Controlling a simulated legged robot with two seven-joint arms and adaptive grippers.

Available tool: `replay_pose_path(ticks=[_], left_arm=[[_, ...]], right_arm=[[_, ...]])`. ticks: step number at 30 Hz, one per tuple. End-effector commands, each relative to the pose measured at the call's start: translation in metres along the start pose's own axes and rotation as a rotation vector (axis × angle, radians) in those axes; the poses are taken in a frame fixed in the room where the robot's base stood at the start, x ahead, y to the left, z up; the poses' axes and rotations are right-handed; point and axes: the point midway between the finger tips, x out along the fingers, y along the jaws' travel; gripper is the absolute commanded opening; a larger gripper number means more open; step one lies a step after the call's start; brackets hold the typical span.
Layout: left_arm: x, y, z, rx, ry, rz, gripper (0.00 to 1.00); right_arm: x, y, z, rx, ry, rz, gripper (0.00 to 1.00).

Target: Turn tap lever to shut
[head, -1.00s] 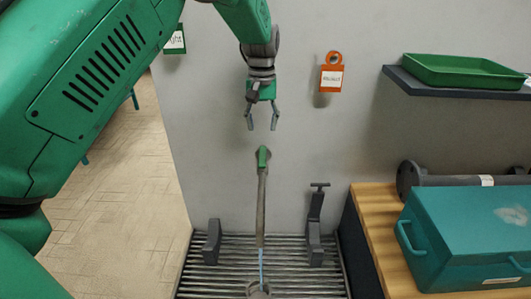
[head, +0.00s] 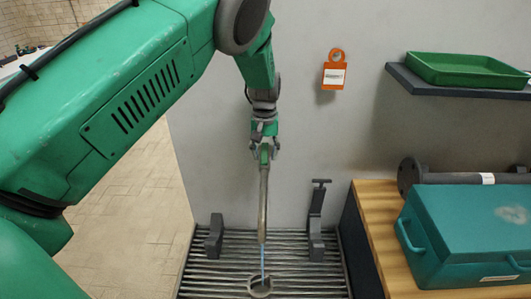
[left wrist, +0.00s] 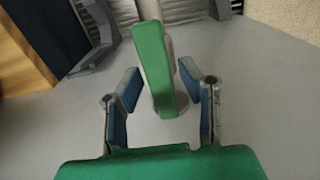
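The tap lever (head: 264,155) is green and sits on top of a long grey tap pipe (head: 263,205) at the wall. A thin blue stream (head: 262,264) comes from the pipe's lower end. My left gripper (head: 264,150) is at the lever, coming from above. In the left wrist view the green lever (left wrist: 152,62) reaches between the two open fingers of the gripper (left wrist: 160,78). Gaps show on both sides, and I cannot tell if either finger touches it. My right gripper is not in view.
A slatted grate (head: 205,280) lies below, with a round ring (head: 260,291) under the stream. Dark brackets stand left (head: 214,237) and right (head: 316,225) of the pipe. A teal box (head: 470,235) is on the wooden bench at right. An orange tag (head: 334,75) hangs on the wall.

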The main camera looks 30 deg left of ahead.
Motion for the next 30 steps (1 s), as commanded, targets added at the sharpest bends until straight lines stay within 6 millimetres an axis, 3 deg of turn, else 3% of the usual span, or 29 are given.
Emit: replay_pose_path(ticks=[1,2,3,17,30], left_arm=[[0.0,0.0,0.0,0.0,0.0,0.0,0.12],[0.0,0.0,0.0,0.0,0.0,0.0,0.01],[0.0,0.0,0.0,0.0,0.0,0.0,0.0],[-0.001,0.001,0.0,0.073,0.0,0.002,0.0],[-0.002,0.001,-0.001,0.431,0.001,0.003,0.0]], right_arm=[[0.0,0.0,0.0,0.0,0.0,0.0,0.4],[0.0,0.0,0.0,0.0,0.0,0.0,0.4],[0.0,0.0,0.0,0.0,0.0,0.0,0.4],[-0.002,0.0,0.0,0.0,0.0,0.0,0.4],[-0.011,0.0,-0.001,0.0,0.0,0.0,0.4]])
